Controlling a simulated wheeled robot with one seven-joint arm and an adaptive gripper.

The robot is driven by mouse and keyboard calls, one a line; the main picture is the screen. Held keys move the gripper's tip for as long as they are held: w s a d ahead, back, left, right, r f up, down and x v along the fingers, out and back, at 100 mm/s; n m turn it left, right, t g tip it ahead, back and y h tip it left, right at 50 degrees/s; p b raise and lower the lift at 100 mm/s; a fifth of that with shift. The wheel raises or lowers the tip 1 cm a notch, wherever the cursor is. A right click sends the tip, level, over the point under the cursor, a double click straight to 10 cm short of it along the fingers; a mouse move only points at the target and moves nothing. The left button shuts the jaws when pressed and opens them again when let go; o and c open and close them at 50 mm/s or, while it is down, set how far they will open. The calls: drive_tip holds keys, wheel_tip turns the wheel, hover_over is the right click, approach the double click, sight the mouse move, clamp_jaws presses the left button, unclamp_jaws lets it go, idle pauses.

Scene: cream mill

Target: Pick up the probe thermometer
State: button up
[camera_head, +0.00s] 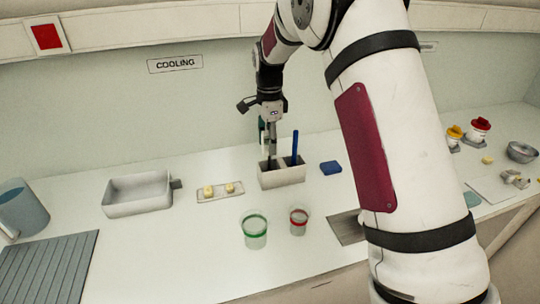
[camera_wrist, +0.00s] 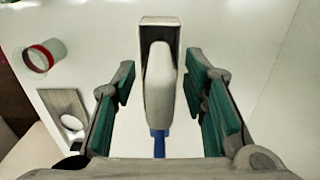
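A pale two-slot holder (camera_head: 282,178) stands on the counter below my gripper (camera_head: 268,146). A blue upright stick (camera_head: 295,146) rises from its right part. In the wrist view, a white rounded body (camera_wrist: 159,85), which looks like the probe thermometer, lies between the green finger pads of my gripper (camera_wrist: 163,100), with gaps on both sides. The holder's rim (camera_wrist: 160,20) frames its far end, and a blue part (camera_wrist: 159,144) shows below it. My gripper is open around the white body. The thermometer's lower end is hidden.
A green-rimmed cup (camera_head: 254,232) and a red-rimmed cup (camera_head: 299,222) stand in front of the holder. A blue block (camera_head: 331,168) lies to its right. A small tray (camera_head: 221,195) with yellow pieces and a pale bin (camera_head: 138,196) are to its left. The wall is close behind.

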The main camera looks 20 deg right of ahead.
drive_tip(key=shift+f, duration=0.4)
drive_tip(key=shift+c, duration=0.6)
clamp_jaws()
drive_tip(key=shift+r, duration=0.1)
